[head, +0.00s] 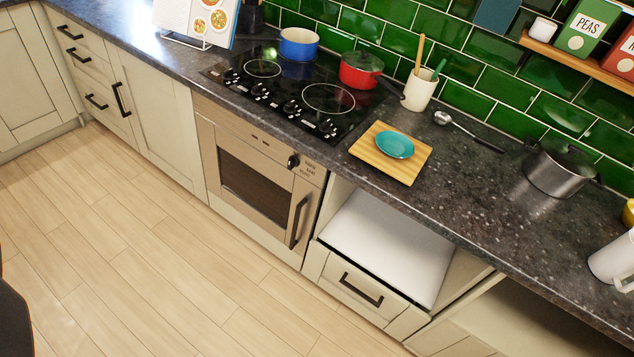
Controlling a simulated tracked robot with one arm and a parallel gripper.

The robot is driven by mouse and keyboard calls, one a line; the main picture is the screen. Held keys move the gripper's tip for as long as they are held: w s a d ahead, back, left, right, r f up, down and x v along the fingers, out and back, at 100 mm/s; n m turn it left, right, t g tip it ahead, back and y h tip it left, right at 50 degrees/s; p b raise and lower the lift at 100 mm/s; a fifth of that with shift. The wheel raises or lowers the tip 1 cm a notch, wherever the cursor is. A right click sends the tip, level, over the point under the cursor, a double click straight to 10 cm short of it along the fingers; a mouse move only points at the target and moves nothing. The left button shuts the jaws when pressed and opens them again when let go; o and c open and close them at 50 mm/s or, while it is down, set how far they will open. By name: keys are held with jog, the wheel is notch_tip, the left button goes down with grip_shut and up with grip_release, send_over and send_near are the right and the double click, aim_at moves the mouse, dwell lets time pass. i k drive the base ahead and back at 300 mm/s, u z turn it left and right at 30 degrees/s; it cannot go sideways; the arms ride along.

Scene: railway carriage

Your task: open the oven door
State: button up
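The oven (255,170) is built into the cream cabinets below the hob, in the middle of the head view. Its beige door (257,207) has a dark window (250,183) and looks shut. A dark bar handle (299,222) runs up and down along the door's right side. A black knob (293,161) sits on the panel above the door. My gripper is not in view. A dark rounded shape, cut off at the lower left edge, is too little shown to tell what it is.
Wooden floor (130,250) lies clear before the oven. Right of it, an open compartment with a white surface (385,245) stands above a drawer (360,290). The black hob (300,90) holds a blue pot (299,45) and a red pan (360,70). A teal plate (395,144) lies on a board.

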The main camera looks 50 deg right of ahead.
aim_at(280, 201)
jog(key=z, duration=0.35)
jog(key=i, duration=0.95)
jog(key=z, duration=0.5)
